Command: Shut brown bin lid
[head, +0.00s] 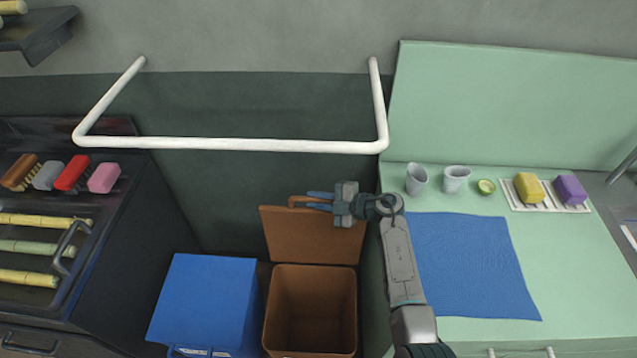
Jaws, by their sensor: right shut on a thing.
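The brown bin (309,312) stands on the floor below the white rail, and its inside looks empty. Its brown lid (310,240) is raised, standing up at the bin's back edge. A brown handle (300,201) sticks up at the lid's top edge. My right gripper (321,201) reaches in from the right and is shut on this handle, its blue fingers pointing left. My left gripper is not in view.
A blue bin (206,301) with its lid down stands left of the brown bin. A green counter (470,328) with a blue cloth (470,262), cups and sponges is on the right. A white rail (230,145) spans above the bins. A dark cabinet stands left.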

